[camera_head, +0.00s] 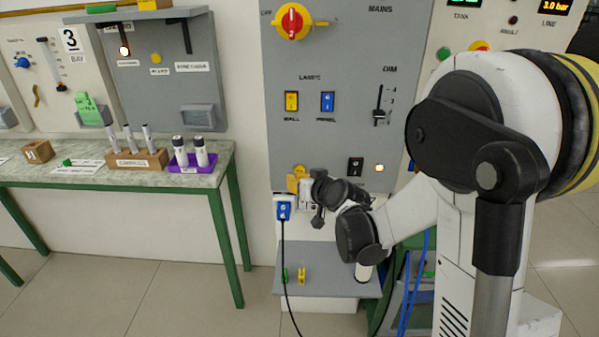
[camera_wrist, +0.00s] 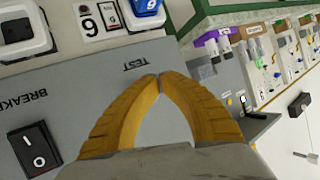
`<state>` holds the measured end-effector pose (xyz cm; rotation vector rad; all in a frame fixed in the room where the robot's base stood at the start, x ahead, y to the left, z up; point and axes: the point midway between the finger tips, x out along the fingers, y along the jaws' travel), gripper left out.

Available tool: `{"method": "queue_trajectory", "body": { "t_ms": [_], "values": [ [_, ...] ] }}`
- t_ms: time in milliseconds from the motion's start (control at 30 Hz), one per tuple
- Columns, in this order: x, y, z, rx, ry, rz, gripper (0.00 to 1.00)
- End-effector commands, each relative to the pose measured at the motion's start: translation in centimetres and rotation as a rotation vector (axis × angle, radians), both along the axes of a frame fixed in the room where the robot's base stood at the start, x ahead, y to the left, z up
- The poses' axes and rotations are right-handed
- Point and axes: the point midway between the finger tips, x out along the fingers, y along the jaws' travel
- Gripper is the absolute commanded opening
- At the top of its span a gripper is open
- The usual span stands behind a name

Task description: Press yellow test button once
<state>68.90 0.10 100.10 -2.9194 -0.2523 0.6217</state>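In the wrist view, the two yellow fingers of my gripper (camera_wrist: 160,78) meet at their tips, with nothing seen between them. The tips are at the grey panel just below the upside-down TEST label (camera_wrist: 140,66). I cannot make out the test button in the wrist view; the fingers may hide it. In the head view, my gripper (camera_head: 293,183) is at the lower left of the grey panel (camera_head: 335,130). Yellow shows there, but I cannot separate button from fingers. Whether the tips touch the panel, I cannot tell.
A black breaker rocker switch (camera_wrist: 37,148) is beside my fingers; a small lit lamp (camera_head: 379,168) is to its right in the head view. A blue plug (camera_head: 284,208) with a black cable is below. A grey shelf (camera_head: 325,262) holds small green and yellow items.

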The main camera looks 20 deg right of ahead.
Motion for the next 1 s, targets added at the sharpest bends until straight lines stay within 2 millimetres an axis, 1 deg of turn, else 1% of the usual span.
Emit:
{"method": "queue_trajectory", "body": {
  "t_ms": [233, 333, 467, 800, 1000],
  "values": [
    [0.0, 0.0, 0.0, 0.000, 0.000, 0.000, 0.00],
    [-0.3, 0.1, 0.0, 0.000, 0.000, 0.000, 0.00],
    [-1.3, 0.4, 0.0, 0.000, 0.000, 0.000, 0.00],
    [-4.4, 1.5, 0.0, 0.000, 0.000, 0.001, 0.00],
    [-4.8, 1.6, 0.0, 0.000, 0.000, 0.000, 0.00]
  ]
}}
